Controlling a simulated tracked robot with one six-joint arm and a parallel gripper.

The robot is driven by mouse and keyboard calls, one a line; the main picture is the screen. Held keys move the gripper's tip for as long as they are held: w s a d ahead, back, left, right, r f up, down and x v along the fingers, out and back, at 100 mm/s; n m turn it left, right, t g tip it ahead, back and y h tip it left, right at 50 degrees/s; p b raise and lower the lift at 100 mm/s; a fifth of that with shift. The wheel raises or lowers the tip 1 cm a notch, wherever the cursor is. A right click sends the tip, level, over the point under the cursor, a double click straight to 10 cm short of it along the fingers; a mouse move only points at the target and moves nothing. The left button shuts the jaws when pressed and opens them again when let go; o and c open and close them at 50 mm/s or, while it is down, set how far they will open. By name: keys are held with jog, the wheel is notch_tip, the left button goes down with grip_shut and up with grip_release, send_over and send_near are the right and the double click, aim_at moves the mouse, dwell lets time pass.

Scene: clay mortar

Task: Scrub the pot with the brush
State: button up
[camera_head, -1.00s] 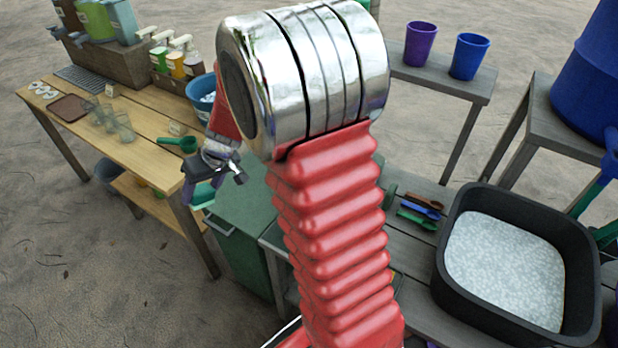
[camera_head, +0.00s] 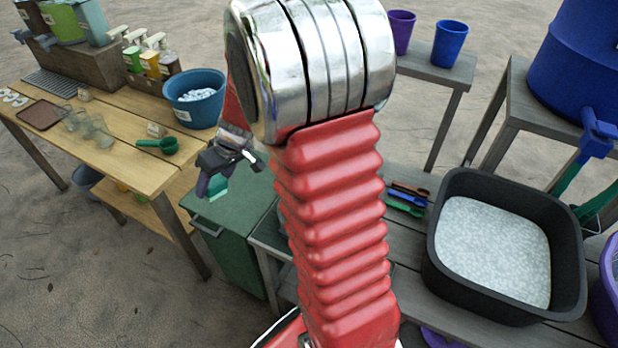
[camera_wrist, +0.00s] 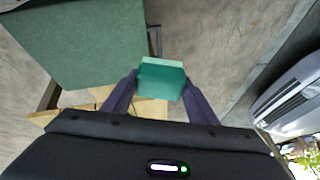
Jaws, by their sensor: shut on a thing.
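My gripper (camera_head: 212,184) hangs at the end of the arm, left of the red sleeve, above the green cabinet. It is shut on a teal, block-shaped thing that I take for the brush (camera_head: 218,187). In the wrist view the brush (camera_wrist: 160,80) sits between the two dark fingers, with a paler strip along its far edge. I cannot make out bristles. I see no pot that I can be sure of; my arm hides the middle of the scene.
A green cabinet (camera_head: 232,240) stands below my gripper. The wooden table (camera_head: 125,170) at left bears a blue tub (camera_head: 180,82) and a green scoop (camera_head: 158,145). A black basin (camera_head: 437,262) with pale contents is at right, beside several coloured utensils (camera_head: 405,200). Bare ground lies at lower left.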

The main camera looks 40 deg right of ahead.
jog(key=s+d+f+n, duration=0.1)
jog(key=s+d, duration=0.6)
jog(key=d, duration=0.3)
jog(key=s+d+f+n+h, duration=0.1)
jog(key=s+d, duration=0.6)
jog(key=d, duration=0.3)
jog(key=shift+s+n+h, duration=0.3)
jog(key=shift+s, duration=0.05)
jog(key=shift+f, duration=0.15)
jog(key=shift+f, duration=2.35)
